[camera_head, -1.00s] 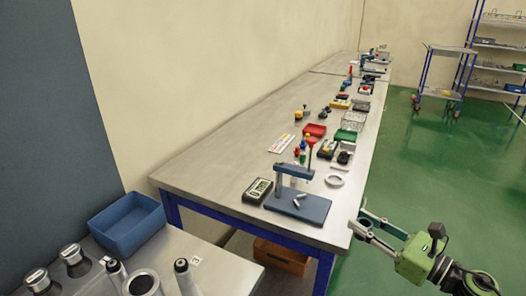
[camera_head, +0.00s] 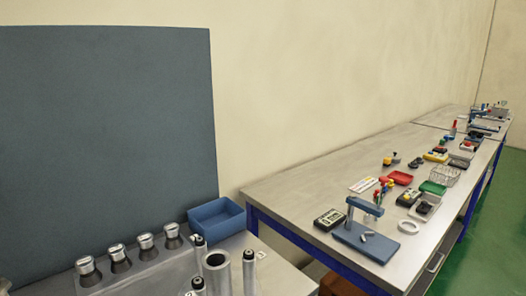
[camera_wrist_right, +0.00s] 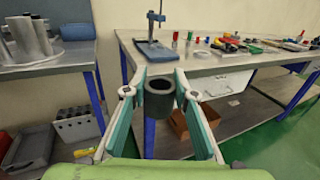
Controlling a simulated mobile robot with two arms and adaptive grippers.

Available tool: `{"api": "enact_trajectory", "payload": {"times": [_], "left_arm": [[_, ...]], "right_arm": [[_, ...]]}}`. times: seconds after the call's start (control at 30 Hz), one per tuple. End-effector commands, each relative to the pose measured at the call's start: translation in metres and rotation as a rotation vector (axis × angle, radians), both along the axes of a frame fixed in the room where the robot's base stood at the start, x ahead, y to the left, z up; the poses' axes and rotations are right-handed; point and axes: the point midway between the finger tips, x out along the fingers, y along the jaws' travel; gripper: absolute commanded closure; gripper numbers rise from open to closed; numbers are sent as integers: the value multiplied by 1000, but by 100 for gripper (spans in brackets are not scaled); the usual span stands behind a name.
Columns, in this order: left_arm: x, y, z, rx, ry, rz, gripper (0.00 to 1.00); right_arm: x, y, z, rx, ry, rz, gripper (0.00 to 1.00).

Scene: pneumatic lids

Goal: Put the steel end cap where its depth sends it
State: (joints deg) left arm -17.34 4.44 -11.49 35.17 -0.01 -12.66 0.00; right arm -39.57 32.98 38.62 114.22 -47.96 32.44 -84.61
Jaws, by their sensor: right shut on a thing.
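A dark grey, hollow round part, which looks like the steel end cap (camera_wrist_right: 158,100), is between the fingertips of my right gripper (camera_wrist_right: 158,92) in the right wrist view. Its open end faces the camera, and its inner depth cannot be read. My right gripper is shut on it, clear of the benches. My left gripper is in neither view. A blue stand (camera_head: 365,243) with an upright post and arm is on the long bench. It also shows in the wrist view (camera_wrist_right: 160,52). A dark box with a display (camera_head: 330,219) lies beside it.
A blue bin (camera_head: 216,216) stands on the near bench by several steel-topped parts (camera_head: 145,241) and an open tube (camera_head: 217,272). Red (camera_head: 400,178) and green (camera_head: 433,187) trays and a white ring (camera_head: 408,227) are on the long bench (camera_head: 300,202). Green floor lies right.

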Motion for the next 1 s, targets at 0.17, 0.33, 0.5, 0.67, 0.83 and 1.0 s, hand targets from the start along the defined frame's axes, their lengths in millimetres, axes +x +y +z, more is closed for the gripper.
{"api": "enact_trajectory", "payload": {"times": [0.17,0.33,0.5,0.67,0.83,1.0], "left_arm": [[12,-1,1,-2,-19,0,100],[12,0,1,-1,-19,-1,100],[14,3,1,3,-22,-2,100],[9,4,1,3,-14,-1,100],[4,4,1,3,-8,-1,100],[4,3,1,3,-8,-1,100]], "right_arm": [[3,12,-13,2,0,-20,100],[7,31,-32,-1,2,-46,100],[12,56,-51,-3,3,-77,100],[17,94,-70,-4,5,-113,100],[24,161,-85,-6,2,-164,100],[27,233,-78,-9,-2,-215,100]]}}
